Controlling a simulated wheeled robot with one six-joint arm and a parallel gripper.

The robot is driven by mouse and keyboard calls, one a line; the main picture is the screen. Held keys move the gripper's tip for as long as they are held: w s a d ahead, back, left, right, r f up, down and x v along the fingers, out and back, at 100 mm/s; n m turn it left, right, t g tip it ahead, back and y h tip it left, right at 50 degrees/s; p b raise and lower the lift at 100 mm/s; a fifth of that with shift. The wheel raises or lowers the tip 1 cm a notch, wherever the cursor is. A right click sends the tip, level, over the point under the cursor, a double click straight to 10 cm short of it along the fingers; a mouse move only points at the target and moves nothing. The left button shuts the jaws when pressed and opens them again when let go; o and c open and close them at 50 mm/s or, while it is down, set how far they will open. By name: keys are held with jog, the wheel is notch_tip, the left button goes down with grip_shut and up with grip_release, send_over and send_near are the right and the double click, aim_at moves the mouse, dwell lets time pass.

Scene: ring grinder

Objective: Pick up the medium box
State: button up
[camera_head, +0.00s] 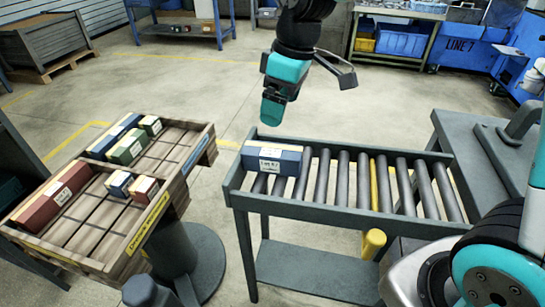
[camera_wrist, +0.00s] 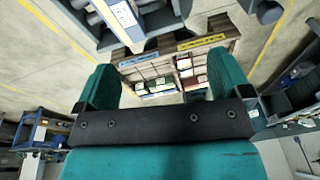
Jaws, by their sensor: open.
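My gripper (camera_head: 273,108) hangs in the air above and behind the roller conveyor, apart from any box. In the wrist view its two teal fingers (camera_wrist: 163,62) are spread with nothing between them. A blue box with a cream top band and white label (camera_head: 270,159) lies on the conveyor's left end; a labelled box at the top of the wrist view (camera_wrist: 122,12) looks like the same one. A mid-sized green box (camera_head: 128,149) lies in the wooden tray, beside a longer blue box (camera_head: 108,140). Which one is the medium box is not marked legibly.
The slatted wooden tray (camera_head: 95,225) on a round pedestal also holds a long red box (camera_head: 55,196) and several small boxes. The conveyor rollers (camera_head: 390,188) right of the blue box are bare. A grey bench (camera_head: 470,150) stands at the right.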

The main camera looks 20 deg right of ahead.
jog(key=n, duration=0.1)
send_near(272, 149)
jog(key=shift+h, duration=0.4)
jog(key=f, duration=0.2)
jog(key=a+f, duration=0.1)
jog(key=f, duration=0.2)
jog(key=shift+w+a+f+p, duration=0.2)
jog(key=shift+a+f+p, duration=0.15)
jog(key=shift+a+p, duration=0.05)
jog(key=shift+w+f+p, duration=0.1)
jog(key=shift+f+p, duration=0.45)
jog(key=shift+f, duration=2.6)
jog(key=shift+c, duration=0.3)
jog(key=c, duration=1.3)
jog(key=shift+r, duration=0.1)
jog(key=shift+c, duration=0.2)
